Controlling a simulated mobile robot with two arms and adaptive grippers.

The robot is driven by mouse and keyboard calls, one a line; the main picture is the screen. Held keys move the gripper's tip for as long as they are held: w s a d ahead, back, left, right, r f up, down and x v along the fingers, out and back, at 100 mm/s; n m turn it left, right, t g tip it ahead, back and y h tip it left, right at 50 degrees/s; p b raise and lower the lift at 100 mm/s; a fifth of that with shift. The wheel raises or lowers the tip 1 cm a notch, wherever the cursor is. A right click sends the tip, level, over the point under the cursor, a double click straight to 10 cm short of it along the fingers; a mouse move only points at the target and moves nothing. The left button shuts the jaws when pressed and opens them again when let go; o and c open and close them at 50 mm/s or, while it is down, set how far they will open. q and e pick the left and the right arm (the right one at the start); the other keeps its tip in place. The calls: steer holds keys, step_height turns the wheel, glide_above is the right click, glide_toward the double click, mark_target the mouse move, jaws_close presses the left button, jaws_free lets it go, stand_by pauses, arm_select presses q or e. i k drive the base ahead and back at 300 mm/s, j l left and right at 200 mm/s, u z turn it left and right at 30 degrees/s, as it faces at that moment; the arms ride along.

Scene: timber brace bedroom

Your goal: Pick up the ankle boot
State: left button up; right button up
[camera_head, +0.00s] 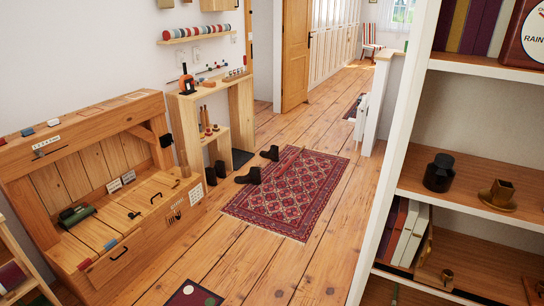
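Two dark ankle boots are on the wooden floor in the head view. One ankle boot (249,176) lies at the left edge of the patterned red rug, its toe pointing left. The other ankle boot (270,153) is a little farther back, near the rug's far left corner. Two dark upright shapes (211,176) stand close to the wooden bench, left of the boots; they may be footwear too, but they are too small to tell. Neither of my grippers is in view.
The red rug (306,223) lies mid-floor, with bare boards around it. A wooden workbench (112,284) and an open shelf unit (241,103) line the left wall. A tall white bookcase (393,150) stands close on the right. A wooden door (295,55) stands open behind.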

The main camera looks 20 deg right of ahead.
mark_target(273, 154)
steer(key=i+j+u, duration=0.15)
steer(key=i, duration=0.65)
steer(key=i+l+z, duration=0.1)
steer(key=i+z, duration=0.3)
steer(key=i, duration=0.25)
steer(key=i+j+z, duration=0.1)
steer(key=i+z, duration=0.3)
steer(key=i, duration=0.2)
steer(key=i+j+z, duration=0.3)
steer(key=i+z, duration=0.15)
steer(key=i, duration=0.15)
steer(key=i+l+z, duration=0.1)
steer(key=i+z, duration=0.15)
steer(key=i, duration=0.65)
steer(key=i+z, duration=0.25)
steer(key=i, duration=0.7)
steer(key=i+z, duration=0.1)
steer(key=i, duration=0.5)
steer(key=i+j+z, duration=0.1)
steer(key=i, duration=0.5)
steer(key=i+j+z, duration=0.15)
steer(key=i, duration=0.45)
steer(key=i+u, duration=0.15)
steer(key=i, duration=0.25)
steer(key=i+l+u, duration=0.15)
steer(key=i, duration=0.25)
steer(key=i+l+u, duration=0.15)
steer(key=i, duration=0.25)
